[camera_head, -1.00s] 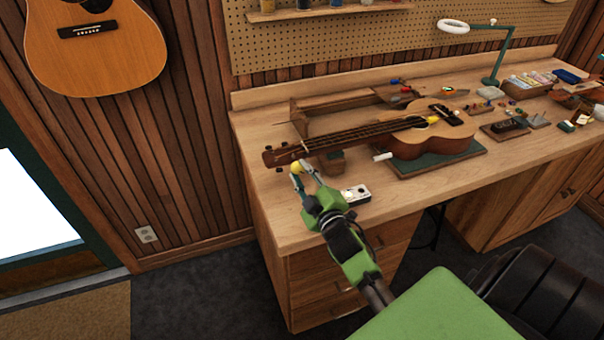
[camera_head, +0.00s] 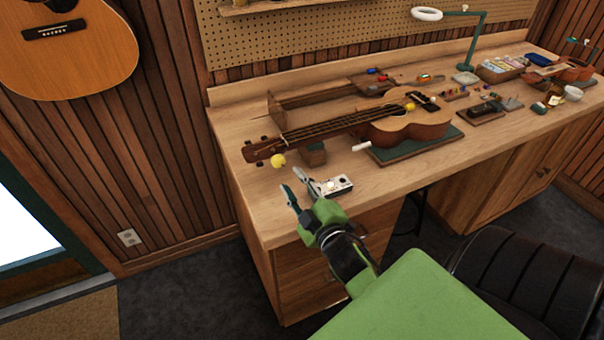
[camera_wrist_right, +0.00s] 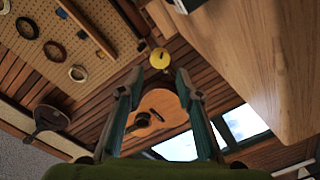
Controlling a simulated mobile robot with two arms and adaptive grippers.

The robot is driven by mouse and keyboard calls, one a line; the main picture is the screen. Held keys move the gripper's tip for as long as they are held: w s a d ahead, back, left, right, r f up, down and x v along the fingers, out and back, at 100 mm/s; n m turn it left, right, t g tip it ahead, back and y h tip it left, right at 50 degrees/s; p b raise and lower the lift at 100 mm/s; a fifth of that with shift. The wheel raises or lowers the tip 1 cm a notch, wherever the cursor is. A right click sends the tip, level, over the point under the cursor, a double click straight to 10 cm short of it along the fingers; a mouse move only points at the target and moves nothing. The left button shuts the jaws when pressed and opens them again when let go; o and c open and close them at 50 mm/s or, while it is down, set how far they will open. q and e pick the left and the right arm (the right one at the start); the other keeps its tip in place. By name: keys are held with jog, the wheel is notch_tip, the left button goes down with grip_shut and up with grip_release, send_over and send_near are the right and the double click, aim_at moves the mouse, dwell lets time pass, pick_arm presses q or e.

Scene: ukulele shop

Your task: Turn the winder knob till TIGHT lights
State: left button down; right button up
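The yellow winder knob (camera_head: 278,160) sits at the headstock end of a ukulele (camera_head: 400,128) lying on the workbench. It also shows in the right wrist view (camera_wrist_right: 160,58), just beyond and between the fingertips. My right gripper (camera_head: 290,179) is open and empty, a little nearer the bench front than the knob and apart from it. Its two spread fingers show in the wrist view (camera_wrist_right: 160,76). A small white box (camera_head: 331,187) lies on the bench right of the gripper; any lettering or lit lamp is too small to tell. My left gripper is not in view.
A small dark block (camera_head: 313,153) stands under the ukulele's neck. A white cylinder (camera_head: 361,146) lies near the green mat (camera_head: 440,145) under the body. A lamp (camera_head: 467,75) and small parts stand farther right.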

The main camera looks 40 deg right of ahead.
jog(key=shift+v, duration=2.35)
